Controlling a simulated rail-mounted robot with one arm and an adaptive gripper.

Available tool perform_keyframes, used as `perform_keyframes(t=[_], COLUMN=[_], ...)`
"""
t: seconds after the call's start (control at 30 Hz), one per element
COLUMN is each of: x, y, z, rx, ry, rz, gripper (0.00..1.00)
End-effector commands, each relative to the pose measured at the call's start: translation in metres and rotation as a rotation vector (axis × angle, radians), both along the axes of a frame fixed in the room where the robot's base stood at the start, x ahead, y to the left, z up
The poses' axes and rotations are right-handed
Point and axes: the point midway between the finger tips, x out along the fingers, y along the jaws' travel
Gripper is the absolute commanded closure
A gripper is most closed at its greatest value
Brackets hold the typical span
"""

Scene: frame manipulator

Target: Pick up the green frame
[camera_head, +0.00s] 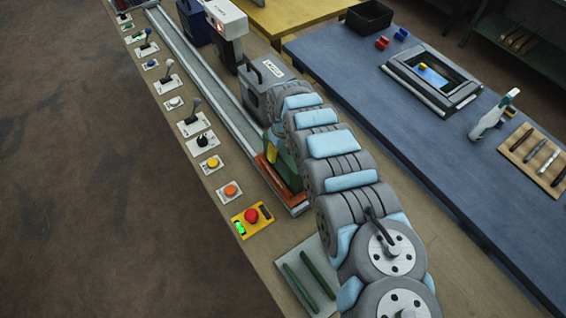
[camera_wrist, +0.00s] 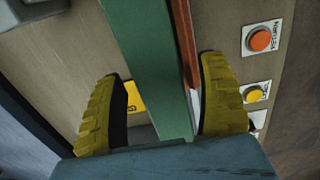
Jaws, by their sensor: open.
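The green frame shows in the wrist view as a long, straight green bar (camera_wrist: 152,50) running from the top down between my fingers. My gripper (camera_wrist: 160,67) is open, with one ridged yellow finger on each side of the bar. A gap shows on both sides, wider on the left. The bar's lower end is hidden by the gripper's body. In the head view a green part (camera_head: 285,168) stands at the near end of the rail, partly behind my arm.
A red-brown piece (camera_head: 270,174) lies against the green part at the end of the grey rail (camera_head: 205,68). A red button box (camera_head: 251,217) and several switches line the bench's left. A grey plate (camera_head: 322,296) with green bars lies nearer. A blue table (camera_head: 350,65) stands right.

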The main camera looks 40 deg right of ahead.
Motion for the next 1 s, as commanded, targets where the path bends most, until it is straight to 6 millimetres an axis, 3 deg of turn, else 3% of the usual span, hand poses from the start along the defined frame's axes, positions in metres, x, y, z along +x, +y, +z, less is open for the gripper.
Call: perform_keyframes(t=[0.2, 0.67, 0.9, 0.93, 1.0], x=[-0.001, -0.001, -0.001, -0.001, -0.001], y=[0.002, 0.001, 0.001, 0.001, 0.001], z=[-0.017, -0.022, -0.022, -0.022, -0.022], rx=[0.005, 0.001, 0.001, 0.001, 0.001], ry=[0.003, 0.002, 0.002, 0.002, 0.002], rz=[0.000, 0.001, 0.000, 0.000, 0.000], gripper=[0.26, 0.26, 0.93, 1.00, 1.00])
